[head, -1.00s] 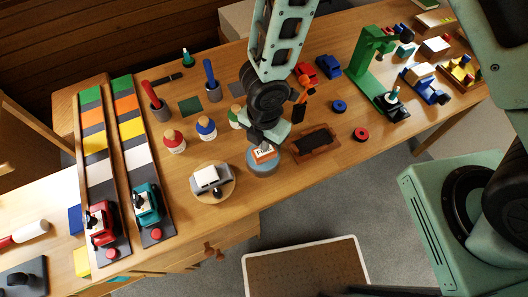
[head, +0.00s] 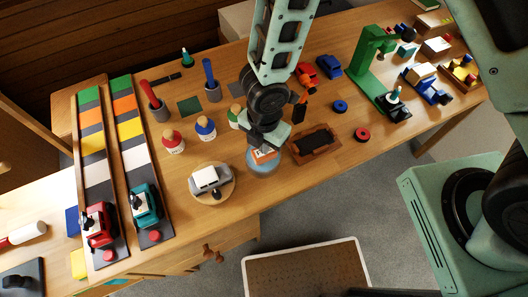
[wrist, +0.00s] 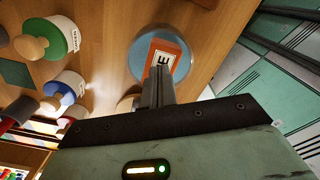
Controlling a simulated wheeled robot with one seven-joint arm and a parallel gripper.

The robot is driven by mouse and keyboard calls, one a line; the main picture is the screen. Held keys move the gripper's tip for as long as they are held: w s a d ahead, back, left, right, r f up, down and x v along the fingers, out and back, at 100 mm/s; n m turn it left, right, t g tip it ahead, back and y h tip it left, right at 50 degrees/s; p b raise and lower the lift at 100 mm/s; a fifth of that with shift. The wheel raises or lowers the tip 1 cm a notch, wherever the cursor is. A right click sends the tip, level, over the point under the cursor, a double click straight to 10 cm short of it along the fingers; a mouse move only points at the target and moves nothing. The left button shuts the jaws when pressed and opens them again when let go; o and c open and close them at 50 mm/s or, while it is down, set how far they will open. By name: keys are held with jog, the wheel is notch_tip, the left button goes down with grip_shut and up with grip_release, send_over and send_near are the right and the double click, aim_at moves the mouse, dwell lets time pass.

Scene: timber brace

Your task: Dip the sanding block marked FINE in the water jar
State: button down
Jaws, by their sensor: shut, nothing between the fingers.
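The sanding block (head: 263,156) is orange with a white label and sits at the mouth of the round blue water jar (head: 261,168). In the wrist view, the block (wrist: 168,52) shows a letter E on its label, the rest hidden behind my fingers, and the jar (wrist: 137,58) rings it. My gripper (head: 263,147) is right above the block. In the wrist view, my gripper's fingers (wrist: 158,75) are together, overlapping the block's near end, with nothing between them. I cannot tell whether they touch the block, or how deep it sits.
A dark-topped wooden tray (head: 315,142) stands close right of the jar. A round stand with a white-topped object (head: 208,179) is to the left. The table's front edge is near.

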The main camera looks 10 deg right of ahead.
notch_tip(320, 180, up, 7)
jog(key=p, duration=0.6)
dwell(0.5)
dwell(0.4)
jog(key=s+d+r+m+b, duration=0.15)
jog(key=d+r+m, duration=0.25)
jog(key=r+m, duration=0.7)
jog(key=s+d+r+m+b, duration=0.2)
jog(key=s+d+r+m, duration=0.2)
jog(key=s+r+m, duration=0.4)
notch_tip(320, 180, up, 2)
jog(key=shift+s+r+m+y, duration=0.1)
jog(key=shift+s+m+y, duration=0.2)
jog(key=shift+s, duration=0.6)
